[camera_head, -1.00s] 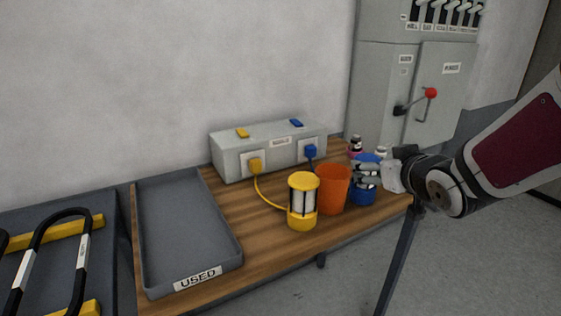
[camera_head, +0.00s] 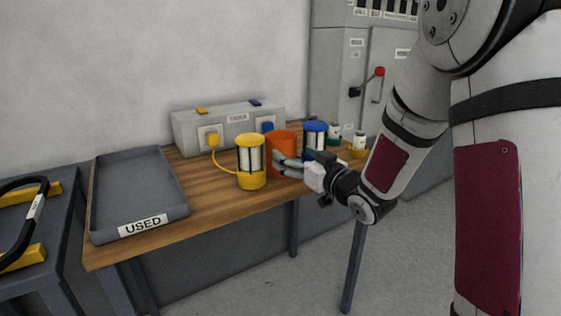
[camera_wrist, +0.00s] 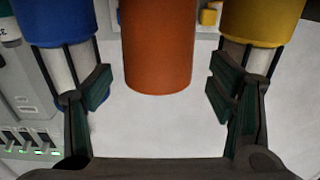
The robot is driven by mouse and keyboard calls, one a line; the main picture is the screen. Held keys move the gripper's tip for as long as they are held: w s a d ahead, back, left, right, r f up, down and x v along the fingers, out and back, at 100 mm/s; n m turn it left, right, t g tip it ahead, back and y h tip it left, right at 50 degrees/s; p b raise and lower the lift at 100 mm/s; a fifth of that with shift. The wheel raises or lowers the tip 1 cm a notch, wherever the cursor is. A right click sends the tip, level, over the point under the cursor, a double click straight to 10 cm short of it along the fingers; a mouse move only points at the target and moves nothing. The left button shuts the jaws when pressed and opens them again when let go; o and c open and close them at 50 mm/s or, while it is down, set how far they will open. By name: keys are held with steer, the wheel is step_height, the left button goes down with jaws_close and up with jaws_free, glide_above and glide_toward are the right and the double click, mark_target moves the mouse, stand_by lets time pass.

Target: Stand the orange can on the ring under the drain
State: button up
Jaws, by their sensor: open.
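The orange can (camera_head: 280,147) stands on the wooden table between a yellow lantern and a blue-capped one. In the wrist view the orange can (camera_wrist: 158,45) is centred ahead, between my open fingers, with gaps on both sides. My gripper (camera_head: 289,165) is open at the can's front right side, at about its mid-height; it also shows in the wrist view (camera_wrist: 160,88). The fingers overlap part of the can in the head view. I see neither the ring nor the drain in these frames.
The yellow lantern (camera_head: 250,163) and the blue lantern (camera_head: 315,135) stand close on either side of the can. A grey socket box (camera_head: 190,130) is behind. A grey tray marked USED (camera_head: 100,205) lies left. Bare tabletop (camera_head: 205,190) lies between tray and lantern.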

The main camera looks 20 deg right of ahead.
steer(key=shift+b+x, duration=0.75)
steer(key=shift+x, duration=2.85)
steer(key=shift+d+r, duration=0.1)
steer(key=shift+r, duration=0.1)
steer(key=c, duration=1)
